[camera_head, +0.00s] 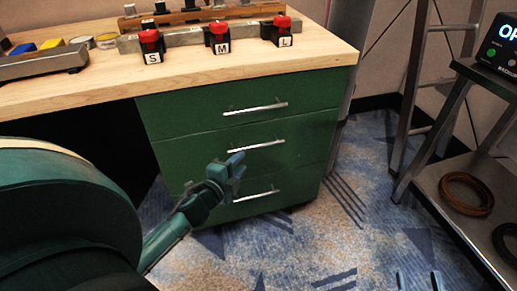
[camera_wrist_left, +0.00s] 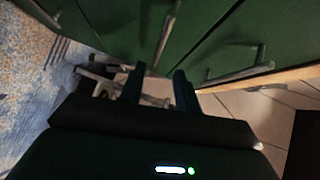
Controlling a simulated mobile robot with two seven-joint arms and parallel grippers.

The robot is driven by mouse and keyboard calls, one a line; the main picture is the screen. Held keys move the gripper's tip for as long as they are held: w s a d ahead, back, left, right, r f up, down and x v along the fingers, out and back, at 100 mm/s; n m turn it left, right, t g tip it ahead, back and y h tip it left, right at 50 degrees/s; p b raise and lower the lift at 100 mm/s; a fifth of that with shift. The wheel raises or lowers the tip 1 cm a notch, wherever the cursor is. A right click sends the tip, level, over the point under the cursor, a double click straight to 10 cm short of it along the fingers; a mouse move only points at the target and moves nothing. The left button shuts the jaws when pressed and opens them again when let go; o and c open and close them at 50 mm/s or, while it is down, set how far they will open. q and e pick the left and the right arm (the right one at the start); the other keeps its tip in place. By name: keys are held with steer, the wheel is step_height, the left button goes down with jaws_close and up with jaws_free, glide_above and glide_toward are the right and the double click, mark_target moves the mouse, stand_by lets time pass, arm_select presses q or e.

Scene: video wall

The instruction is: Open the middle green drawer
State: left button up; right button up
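The middle green drawer (camera_head: 190,153) is shut in the desk's green cabinet, with a silver bar handle (camera_head: 262,145). My left gripper (camera_head: 236,163) is just below this handle in the head view, its fingers apart and empty. Whether it touches the drawer front I cannot tell. In the left wrist view the open fingers (camera_wrist_left: 160,82) point at green drawer fronts. One bar handle (camera_wrist_left: 166,32) lies ahead of them and another (camera_wrist_left: 240,70) to the right. My right gripper (camera_head: 420,281) shows only as two separated fingertips at the bottom edge.
The top drawer handle (camera_head: 255,108) and bottom drawer handle (camera_head: 250,195) are close above and below. Red buttons (camera_head: 220,33) stand on the wooden desktop (camera_head: 200,73). A metal cart (camera_head: 455,190) and ladder (camera_head: 410,110) stand right. Carpet before the drawers is clear.

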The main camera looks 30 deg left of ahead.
mark_target(256, 147)
arm_select(q)
steer(key=w+b, duration=0.1)
steer(key=w, duration=0.2)
steer(key=w+f, duration=0.1)
steer(key=w, duration=0.3)
steer(key=w+b, duration=0.1)
steer(key=w, duration=0.2)
steer(key=shift+w+a+f+b, duration=0.2)
steer(key=shift+a+f+b, duration=0.05)
steer(key=shift+a+b, duration=0.05)
steer(key=shift+c, duration=0.5)
jaws_close()
